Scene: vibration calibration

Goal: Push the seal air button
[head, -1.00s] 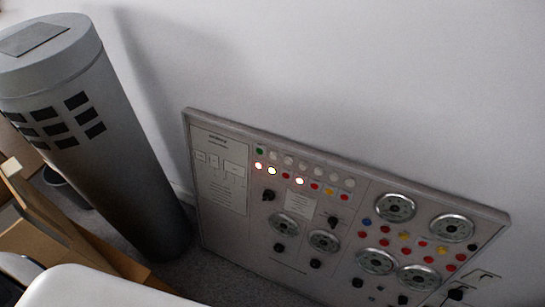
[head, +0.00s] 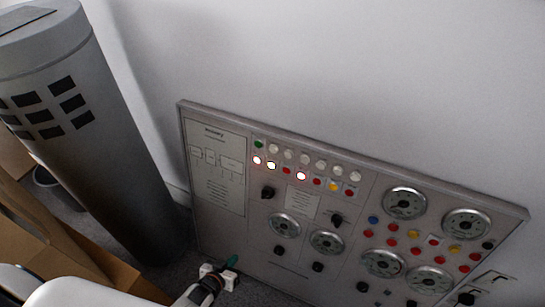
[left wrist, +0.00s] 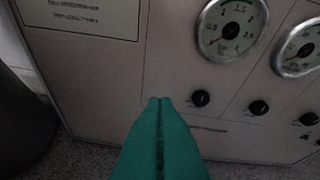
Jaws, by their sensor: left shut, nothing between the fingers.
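The control panel (head: 222,215) leans against the wall. It carries rows of small coloured and white buttons or lamps, several round gauges and black knobs; three lamps in its second row glow. Which one is the seal air button I cannot tell, as the labels are too small. My left gripper (head: 232,261) is low in front of the panel's lower left, with green fingers shut and empty. In the left wrist view the closed green fingertips (left wrist: 160,101) point at the panel's lower part, left of a black knob (left wrist: 201,98) and below a gauge (left wrist: 232,28). My right gripper does not show.
A tall grey cylinder (head: 105,150) with dark square patches stands left of the panel. Brown cardboard (head: 75,245) and a dark bin (head: 45,177) are at the far left. The wall (head: 350,70) above the panel is bare.

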